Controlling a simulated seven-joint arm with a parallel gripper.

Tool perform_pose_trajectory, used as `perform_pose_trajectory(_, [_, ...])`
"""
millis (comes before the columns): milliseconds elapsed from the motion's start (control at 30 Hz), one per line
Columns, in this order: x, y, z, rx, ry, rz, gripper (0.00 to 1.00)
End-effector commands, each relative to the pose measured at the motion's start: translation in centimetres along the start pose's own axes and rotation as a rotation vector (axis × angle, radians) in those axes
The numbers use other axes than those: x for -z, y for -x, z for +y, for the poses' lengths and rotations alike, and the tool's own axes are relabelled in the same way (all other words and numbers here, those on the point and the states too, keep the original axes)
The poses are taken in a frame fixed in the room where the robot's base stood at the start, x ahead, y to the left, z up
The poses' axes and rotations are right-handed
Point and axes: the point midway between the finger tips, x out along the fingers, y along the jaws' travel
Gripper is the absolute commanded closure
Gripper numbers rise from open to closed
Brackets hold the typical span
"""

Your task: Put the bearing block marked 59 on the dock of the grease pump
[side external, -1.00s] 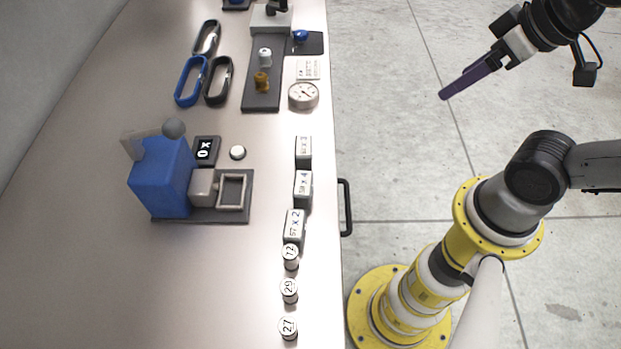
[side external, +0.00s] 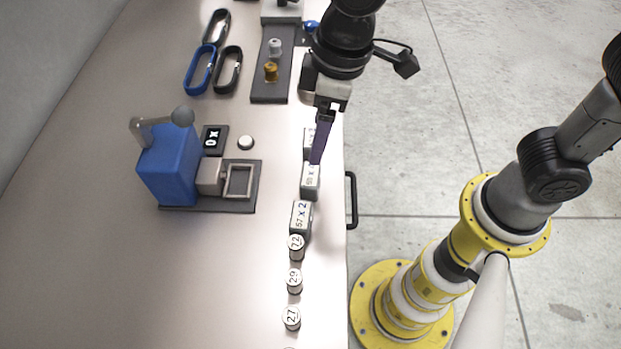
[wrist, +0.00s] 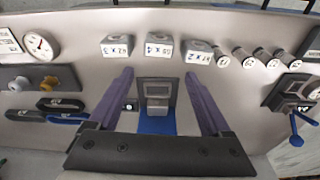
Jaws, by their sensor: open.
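The bearing block marked 59 x 4 (side external: 310,184) is a grey box with a white label, standing between two similar blocks near the table edge. It is also the middle block (wrist: 161,48) in the wrist view. My gripper (side external: 317,160) is above the block row, its purple fingers partly covering the blocks in the side view. In the wrist view my gripper (wrist: 160,75) is open and empty. A blue machine with a grey ball lever (side external: 168,170), apparently the grease pump, stands on a dark base. An empty square frame (side external: 239,181), apparently its dock, is on that base.
Block 57 x 2 (side external: 301,216) and a block marked x 3 (wrist: 117,46) flank it. Cylinders 72 (side external: 297,247), 29 (side external: 294,281) and 27 (side external: 291,318) continue the row. A white button (side external: 246,143) and a 0 x display (side external: 214,139) stand beside the blue machine.

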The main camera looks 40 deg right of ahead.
Motion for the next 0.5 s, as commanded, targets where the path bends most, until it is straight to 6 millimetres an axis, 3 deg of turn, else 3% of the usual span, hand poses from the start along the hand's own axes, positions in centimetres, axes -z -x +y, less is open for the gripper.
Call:
perform_pose_trajectory(300, [-0.2, -5.8, 0.1, 0.0, -0.002, -0.005, 0.18])
perform_pose_trajectory(500, [-0.1, -7.7, 0.1, 0.0, -0.003, -0.001, 0.18])
